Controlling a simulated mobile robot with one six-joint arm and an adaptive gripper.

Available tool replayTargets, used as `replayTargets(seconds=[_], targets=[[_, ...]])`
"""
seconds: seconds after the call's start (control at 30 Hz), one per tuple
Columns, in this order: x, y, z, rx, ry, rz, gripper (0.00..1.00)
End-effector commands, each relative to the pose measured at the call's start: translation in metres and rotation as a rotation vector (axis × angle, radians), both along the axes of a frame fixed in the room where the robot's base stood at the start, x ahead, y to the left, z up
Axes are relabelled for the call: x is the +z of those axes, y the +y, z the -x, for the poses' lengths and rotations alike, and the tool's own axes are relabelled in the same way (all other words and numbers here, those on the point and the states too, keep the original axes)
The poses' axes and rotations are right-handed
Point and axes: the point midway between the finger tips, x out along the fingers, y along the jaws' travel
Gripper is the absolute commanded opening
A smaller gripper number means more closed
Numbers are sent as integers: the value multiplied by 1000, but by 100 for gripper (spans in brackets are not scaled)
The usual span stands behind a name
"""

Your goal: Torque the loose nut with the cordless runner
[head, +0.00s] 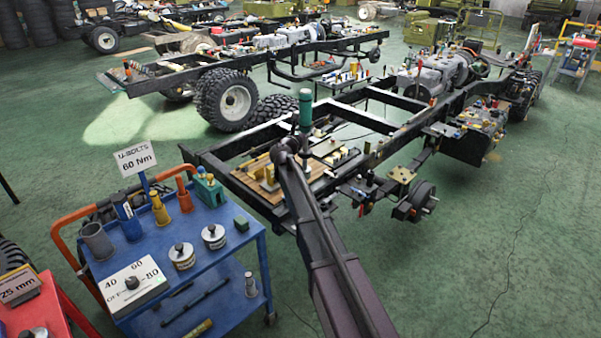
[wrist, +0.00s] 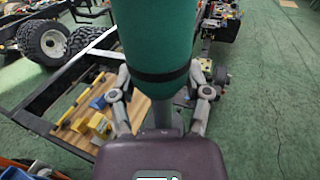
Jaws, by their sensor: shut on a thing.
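My gripper (wrist: 161,84) is shut on a green cylinder with a black band, which looks like the cordless runner (wrist: 157,40). The fingers lie on either side of it. In the head view the green body of the runner (head: 305,108) stands about upright above the near chassis frame (head: 395,122). I cannot make out which nut is loose. A sign (head: 136,161) reading "U-BOLTS 60 Nm" stands on the blue cart (head: 190,245). On the cart is a white dial box (head: 134,285) marked OFF, 40, 60 and 80.
A wooden board (head: 268,188) with small parts lies across the near frame's end. A red cart (head: 55,305) with a "25 mm" sign stands at the lower left. A second chassis (head: 200,85) is behind. Green floor is open at right.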

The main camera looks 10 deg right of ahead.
Motion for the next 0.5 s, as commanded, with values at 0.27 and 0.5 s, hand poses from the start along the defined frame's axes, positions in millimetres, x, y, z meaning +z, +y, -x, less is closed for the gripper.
replayTargets(seconds=[0.27, 0.5], targets=[[0, 7, 0, 7, 0, 1, 1], [0, 10, 0, 10, 0, 2, 1]])
